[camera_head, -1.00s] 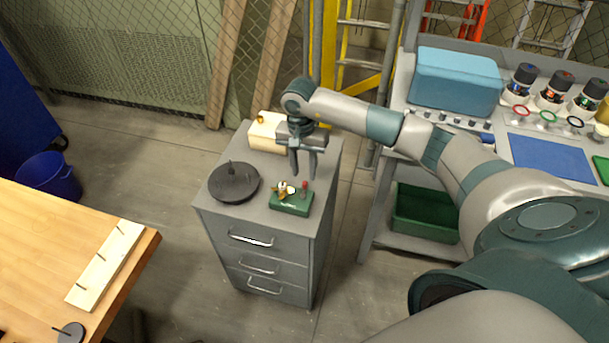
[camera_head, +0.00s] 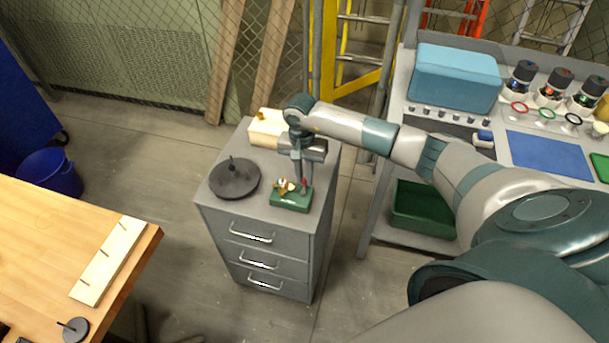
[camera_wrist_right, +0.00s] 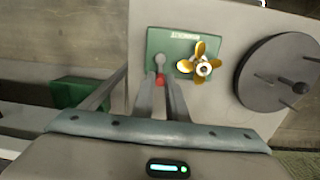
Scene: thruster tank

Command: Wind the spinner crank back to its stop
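The spinner is a small green box (camera_head: 290,202) on top of the grey cabinet, with a brass propeller (camera_wrist_right: 199,64) on its face. Its crank has a red knob (camera_head: 304,186), and in the wrist view the knob (camera_wrist_right: 160,80) lies beside the propeller, to its left. My right gripper (camera_head: 303,181) points down at the knob. Its two fingers are close together, one on each side of the knob, and look shut on it; the contact is partly hidden. The wrist view also shows the fingertips (camera_wrist_right: 161,79) at the knob. My left gripper is not in view.
A dark round disc with pegs (camera_head: 234,180) stands left of the spinner on the cabinet (camera_head: 262,226). A cream block (camera_head: 266,128) is behind, close to my gripper. A wooden table (camera_head: 50,240) is at the left and a workbench with a blue bin (camera_head: 455,80) at the right.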

